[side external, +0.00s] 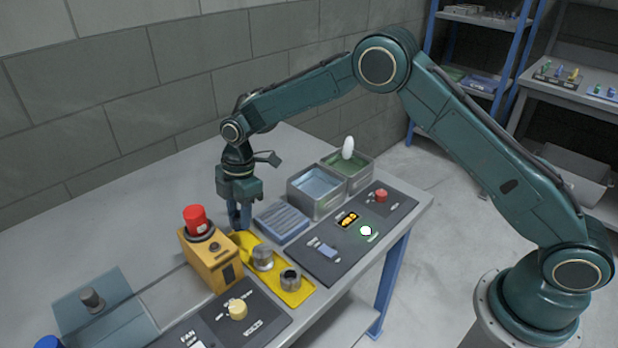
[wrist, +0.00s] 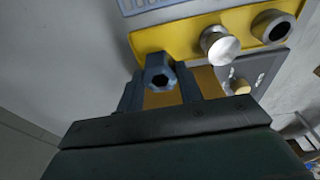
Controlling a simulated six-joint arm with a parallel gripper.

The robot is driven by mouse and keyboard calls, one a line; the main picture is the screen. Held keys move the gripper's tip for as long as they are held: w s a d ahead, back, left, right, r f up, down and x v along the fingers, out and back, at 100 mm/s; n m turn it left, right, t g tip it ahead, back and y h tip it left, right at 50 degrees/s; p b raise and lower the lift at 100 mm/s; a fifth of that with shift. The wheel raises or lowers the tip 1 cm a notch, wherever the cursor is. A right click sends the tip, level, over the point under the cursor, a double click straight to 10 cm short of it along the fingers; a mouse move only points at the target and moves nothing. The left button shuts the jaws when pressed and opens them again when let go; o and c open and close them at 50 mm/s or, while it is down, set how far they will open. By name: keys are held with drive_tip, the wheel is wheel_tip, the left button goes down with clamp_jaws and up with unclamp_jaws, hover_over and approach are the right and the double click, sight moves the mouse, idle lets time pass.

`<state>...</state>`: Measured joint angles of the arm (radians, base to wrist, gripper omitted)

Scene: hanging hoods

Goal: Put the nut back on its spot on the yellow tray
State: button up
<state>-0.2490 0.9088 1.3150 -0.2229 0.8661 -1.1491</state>
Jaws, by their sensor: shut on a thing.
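A blue-grey hex nut (wrist: 157,64) with a dark hole is held between the fingertips of my gripper (wrist: 162,86), which is shut on it. In the side view my gripper (side external: 239,219) points down at the back left end of the yellow tray (side external: 299,296), and the nut cannot be made out there. In the wrist view the nut overlaps the near left end of the tray (wrist: 150,42). A silver round-topped piece (wrist: 219,44) and a metal ring with a dark hole (wrist: 272,26) stand on the tray. The gap under the nut is hard to judge.
An orange box with a red button (side external: 196,219) stands close left of my gripper. A blue ribbed block (side external: 282,222) and two metal bins (side external: 316,190) are to the right. Dark panels with a yellow knob (side external: 237,309) and a red button (side external: 381,195) flank the tray.

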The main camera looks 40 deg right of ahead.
drive_tip(key=shift+f, duration=2.05)
drive_tip(key=shift+f, duration=0.65)
drive_tip(key=o, duration=1.2)
drive_tip(key=shift+c, duration=0.2)
drive_tip(key=r, duration=0.4)
drive_tip(key=d+r, duration=0.1)
drive_tip(key=r, duration=0.3)
drive_tip(key=d+r, duration=0.1)
drive_tip(key=r, duration=0.3)
drive_tip(key=shift+r, duration=0.85)
